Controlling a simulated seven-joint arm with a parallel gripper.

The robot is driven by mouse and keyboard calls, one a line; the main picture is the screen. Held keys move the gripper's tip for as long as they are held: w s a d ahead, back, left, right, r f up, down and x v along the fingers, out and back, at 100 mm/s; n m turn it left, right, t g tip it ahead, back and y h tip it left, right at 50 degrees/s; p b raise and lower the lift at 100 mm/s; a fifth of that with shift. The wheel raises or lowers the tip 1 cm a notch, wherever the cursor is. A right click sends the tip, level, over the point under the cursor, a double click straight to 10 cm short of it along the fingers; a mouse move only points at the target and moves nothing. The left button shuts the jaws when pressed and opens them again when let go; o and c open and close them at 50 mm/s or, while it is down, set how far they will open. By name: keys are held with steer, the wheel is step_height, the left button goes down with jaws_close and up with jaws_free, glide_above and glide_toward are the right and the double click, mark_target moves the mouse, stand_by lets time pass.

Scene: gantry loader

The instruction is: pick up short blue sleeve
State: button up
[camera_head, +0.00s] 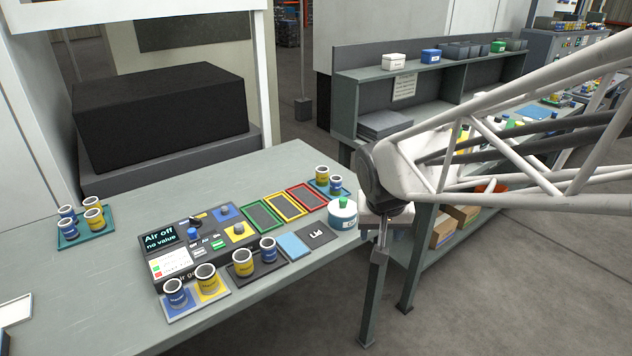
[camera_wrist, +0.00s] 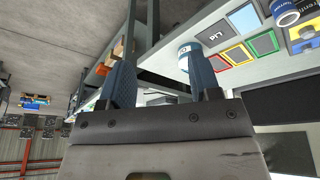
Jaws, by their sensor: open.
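Blue sleeves with pale rims stand on the bench among yellow ones. One blue sleeve (camera_head: 176,294) is on the front blue pad, another (camera_head: 268,250) on a dark pad further right. More blue sleeves stand on the left tray (camera_head: 67,214) and the back right tray (camera_head: 335,185). I cannot tell for sure which is the short one. The wrist view shows part of a blue sleeve (camera_wrist: 285,12) at the top right. My gripper (camera_wrist: 160,82) is open and empty, its two blue fingers apart. In the head view it hangs beyond the bench's right edge, away from the sleeves.
A control panel (camera_head: 165,260) and green, yellow and red framed pads (camera_head: 264,215) occupy the bench middle. A shelf unit (camera_head: 345,105) stands behind. The bench's left front is mostly clear.

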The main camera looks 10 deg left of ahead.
steer(key=w+a+f+n, duration=0.1)
steer(key=w+a+f, duration=0.2)
steer(key=a, duration=0.4)
steer(key=w+a+f, duration=0.3)
steer(key=w+a, duration=0.1)
steer(key=a, duration=0.3)
steer(key=n+y, duration=0.1)
glide_above(270, 262)
step_height(270, 262, down, 7)
steer(key=shift+s+a+t, duration=0.1)
steer(key=shift+s+t, duration=0.05)
steer(key=shift+t, duration=0.15)
steer(key=shift+x, duration=1.35)
steer(key=shift+x, duration=2.55)
steer(key=shift+a, duration=0.15)
steer(key=shift+r, duration=0.1)
steer(key=c, duration=0.8)
